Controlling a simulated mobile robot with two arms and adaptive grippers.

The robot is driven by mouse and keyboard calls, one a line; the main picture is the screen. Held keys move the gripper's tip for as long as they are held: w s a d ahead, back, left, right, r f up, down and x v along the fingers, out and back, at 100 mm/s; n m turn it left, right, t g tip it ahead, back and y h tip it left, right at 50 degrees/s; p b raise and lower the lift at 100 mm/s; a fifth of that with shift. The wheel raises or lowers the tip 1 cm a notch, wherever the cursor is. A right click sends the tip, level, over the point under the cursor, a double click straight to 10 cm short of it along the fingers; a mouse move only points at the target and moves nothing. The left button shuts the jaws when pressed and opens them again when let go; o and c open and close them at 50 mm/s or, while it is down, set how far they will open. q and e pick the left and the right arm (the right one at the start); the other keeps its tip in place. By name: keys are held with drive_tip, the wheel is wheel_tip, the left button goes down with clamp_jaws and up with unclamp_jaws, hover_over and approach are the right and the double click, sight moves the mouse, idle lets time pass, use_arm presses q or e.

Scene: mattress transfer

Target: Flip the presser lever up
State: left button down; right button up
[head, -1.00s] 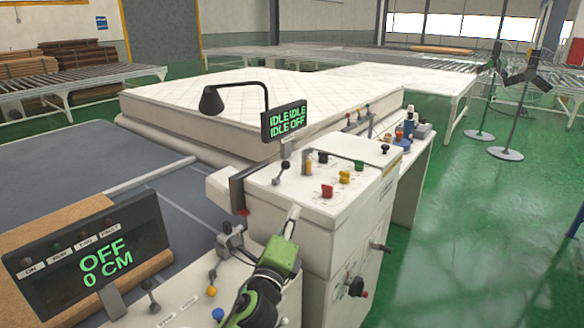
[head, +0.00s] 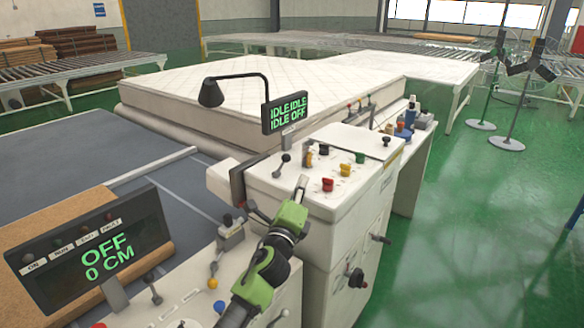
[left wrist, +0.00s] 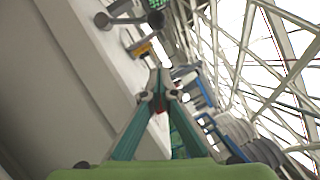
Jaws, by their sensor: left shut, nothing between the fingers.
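My left gripper (head: 302,183) is shut and empty, raised at the front edge of the white control cabinet (head: 330,238). A small dark-knobbed lever (head: 281,166) stands on the cabinet top, just left of the fingertips and apart from them in the picture. I cannot read which lever is the presser's. My right gripper is not in view.
Red, yellow and green buttons (head: 328,184) sit right of the fingertips. A white mattress (head: 250,95) lies beyond. Another display (head: 90,250) reads OFF, 0 CM.

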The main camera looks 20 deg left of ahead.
sight(283, 163)
use_arm(q)
drive_tip(key=shift+w+r, duration=0.25)
drive_tip(key=shift+w, duration=0.7)
drive_tip(key=a+p, duration=0.1)
drive_tip(key=w+a+r+p, duration=0.1)
drive_tip(key=shift+a+r, duration=0.2)
drive_tip(key=shift+a, duration=0.2)
drive_tip(key=shift+a+r, duration=0.1)
drive_tip(key=shift+a, duration=0.4)
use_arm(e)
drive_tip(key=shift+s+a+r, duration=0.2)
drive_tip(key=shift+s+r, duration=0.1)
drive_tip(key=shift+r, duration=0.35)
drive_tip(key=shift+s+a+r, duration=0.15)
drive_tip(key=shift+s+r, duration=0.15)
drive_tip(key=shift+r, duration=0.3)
use_arm(q)
drive_tip(key=shift+d, duration=0.1)
drive_tip(key=shift+w, duration=0.15)
